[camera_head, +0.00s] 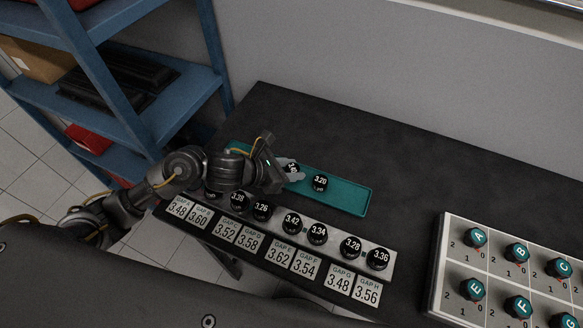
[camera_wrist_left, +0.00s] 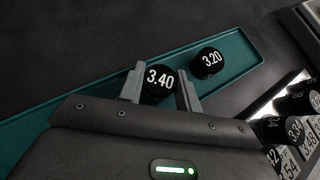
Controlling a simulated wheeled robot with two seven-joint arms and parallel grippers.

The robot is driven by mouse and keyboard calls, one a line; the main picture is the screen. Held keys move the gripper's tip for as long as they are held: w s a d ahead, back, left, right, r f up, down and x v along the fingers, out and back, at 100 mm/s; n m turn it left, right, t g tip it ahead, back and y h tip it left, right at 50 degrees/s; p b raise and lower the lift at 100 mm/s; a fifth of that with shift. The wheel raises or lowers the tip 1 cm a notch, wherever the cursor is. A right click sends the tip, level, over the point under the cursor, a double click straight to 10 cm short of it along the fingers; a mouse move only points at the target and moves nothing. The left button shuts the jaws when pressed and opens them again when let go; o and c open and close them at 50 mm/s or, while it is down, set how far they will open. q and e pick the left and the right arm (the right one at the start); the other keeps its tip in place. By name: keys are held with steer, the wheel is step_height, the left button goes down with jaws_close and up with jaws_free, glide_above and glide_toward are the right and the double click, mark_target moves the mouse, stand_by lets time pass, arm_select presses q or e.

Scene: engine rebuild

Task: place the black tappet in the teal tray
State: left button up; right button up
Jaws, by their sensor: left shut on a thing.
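My left gripper (camera_head: 285,178) is over the teal tray (camera_head: 345,193) and shut on a black tappet marked 3.40 (camera_wrist_left: 159,80). In the left wrist view the tappet sits between the two grey fingers (camera_wrist_left: 160,90), with the teal tray (camera_wrist_left: 235,70) around and behind it. I cannot tell whether it touches the tray floor. Another black tappet marked 3.20 (camera_head: 319,182) stands in the tray just right of the gripper; it also shows in the left wrist view (camera_wrist_left: 207,61). The tray's left part is partly hidden by my left arm. My right gripper is not in view.
A light rack (camera_head: 330,262) in front of the tray holds a row of black numbered tappets, such as 3.42 (camera_head: 292,222), above gap labels. A board with teal lettered knobs (camera_head: 500,250) lies at the right. The dark bench (camera_head: 400,160) behind the tray is clear. Blue shelving (camera_head: 150,100) stands at the left.

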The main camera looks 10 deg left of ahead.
arm_select(q)
steer(key=shift+f+b, duration=0.25)
steer(key=shift+b, duration=0.1)
steer(key=o, duration=0.8)
steer(key=shift+r, duration=0.1)
steer(key=shift+r+p, duration=0.15)
steer(key=shift+p, duration=0.2)
steer(key=shift+a+r, duration=0.15)
steer(key=v, duration=1.1)
steer(key=shift+s+a+r, duration=0.15)
steer(key=shift+s, duration=0.2)
